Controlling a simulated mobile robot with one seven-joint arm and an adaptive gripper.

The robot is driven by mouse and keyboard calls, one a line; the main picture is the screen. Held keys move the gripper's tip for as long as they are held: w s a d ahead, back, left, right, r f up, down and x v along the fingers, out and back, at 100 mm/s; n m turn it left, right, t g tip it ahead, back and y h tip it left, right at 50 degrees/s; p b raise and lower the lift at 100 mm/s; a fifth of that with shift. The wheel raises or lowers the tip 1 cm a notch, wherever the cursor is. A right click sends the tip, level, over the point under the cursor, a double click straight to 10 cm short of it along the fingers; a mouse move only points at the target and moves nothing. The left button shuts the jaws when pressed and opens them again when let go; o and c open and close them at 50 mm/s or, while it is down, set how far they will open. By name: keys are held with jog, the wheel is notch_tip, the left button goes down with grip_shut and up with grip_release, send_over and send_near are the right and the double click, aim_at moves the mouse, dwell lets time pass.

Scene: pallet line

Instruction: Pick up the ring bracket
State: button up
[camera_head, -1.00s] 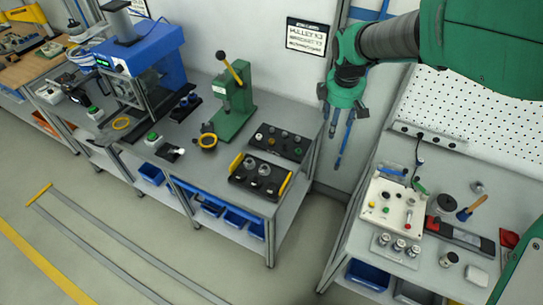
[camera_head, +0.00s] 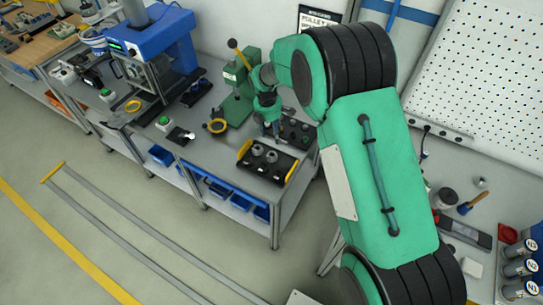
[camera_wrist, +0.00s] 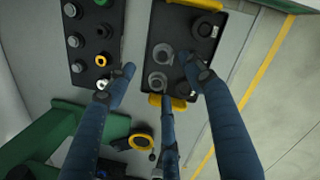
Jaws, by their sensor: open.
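No part is marked as the ring bracket, and I cannot tell which one it is. Grey ring-shaped parts (camera_wrist: 163,53) sit in the black tray with yellow handles (camera_head: 267,175), with dark round parts (camera_wrist: 206,28) beside them. My gripper (camera_head: 273,134) is over the bench at the back of that tray. In the wrist view its blue fingers (camera_wrist: 160,78) are spread and empty, and the right one partly covers a dark part.
A second black tray (camera_wrist: 91,62) with small round parts lies beside the first. The green lever press (camera_head: 238,92) stands close to my gripper. A blue machine (camera_head: 158,42) is farther left. My arm hides much of the right bench. Bare bench shows in front of the press.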

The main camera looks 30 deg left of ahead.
jog(key=shift+s+a+f+n, duration=0.3)
jog(key=shift+a+f, duration=0.4)
jog(key=shift+f, duration=0.15)
send_over(272, 155)
jog(key=shift+s+a+f, duration=0.1)
jog(key=shift+f, duration=2.05)
jog(key=shift+s+f, duration=0.1)
jog(key=shift+f, duration=2)
jog(key=shift+f, duration=0.1)
jog(key=shift+w+f+p, duration=0.2)
jog(key=shift+f+p, duration=0.3)
jog(key=shift+f, duration=2)
